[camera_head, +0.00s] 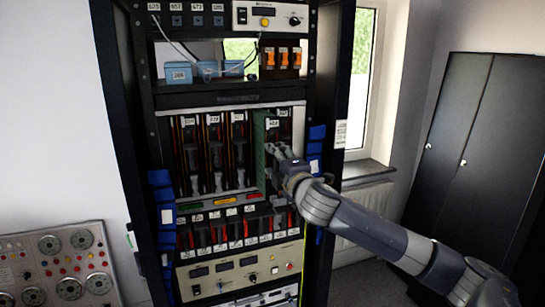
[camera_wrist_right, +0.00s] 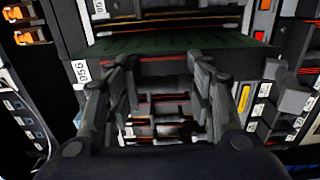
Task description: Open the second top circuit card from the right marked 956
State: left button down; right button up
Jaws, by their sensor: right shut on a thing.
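The circuit card marked 956 (camera_wrist_right: 81,72) is at the upper row's right end of the rack. Its green board face (camera_head: 260,150) shows in the head view, standing forward of its neighbours, and as a dark green strip (camera_wrist_right: 165,45) in the right wrist view. My right gripper (camera_head: 281,156) is at the front of this card, below its label (camera_head: 273,124). In the right wrist view its two fingers (camera_wrist_right: 163,80) are around the card's front part; the exact contact is partly hidden. My left gripper is not in view.
More upper cards (camera_head: 213,150) stand to the left, and a lower row of cards (camera_head: 225,230) sits below a coloured strip (camera_head: 222,202). The rack's right post (camera_head: 324,90) with blue pads (camera_head: 317,135) is close to my right arm. A black cabinet (camera_head: 470,140) stands at right.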

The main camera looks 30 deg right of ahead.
jog(key=shift+s+a+f, duration=0.15)
jog(key=shift+s+f, duration=0.1)
jog(key=shift+s, duration=0.1)
jog(key=shift+w+f, duration=0.15)
jog(key=shift+w, duration=0.05)
jog(key=shift+w+f, duration=0.1)
jog(key=shift+w, duration=0.05)
jog(key=o, duration=1.4)
jog(key=shift+w+d, duration=0.15)
jog(key=shift+d, duration=0.05)
jog(key=v, duration=1.2)
